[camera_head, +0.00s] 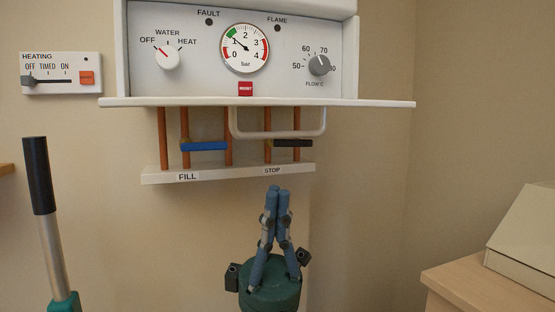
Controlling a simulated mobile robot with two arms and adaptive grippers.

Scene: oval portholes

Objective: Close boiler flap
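The white boiler (120,45) is on the wall at the top, its control panel exposed. The boiler flap (380,104) shows nearly edge-on as a wide white slab below the panel. It is open, about level, and sticks out to both sides. A pale bar handle (323,122) hangs under it. My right gripper (278,189) is at the lower middle, pointing up, below the handle and apart from it. Its blue fingers are together with nothing seen between them. My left gripper is not in view.
Copper pipes (163,140) with blue (203,146) and black (293,143) levers run beneath the flap to a white FILL/STOP strip (225,175). A black-gripped pole (38,175) stands left. A wooden cabinet (470,285) with a pale box (530,240) is at right.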

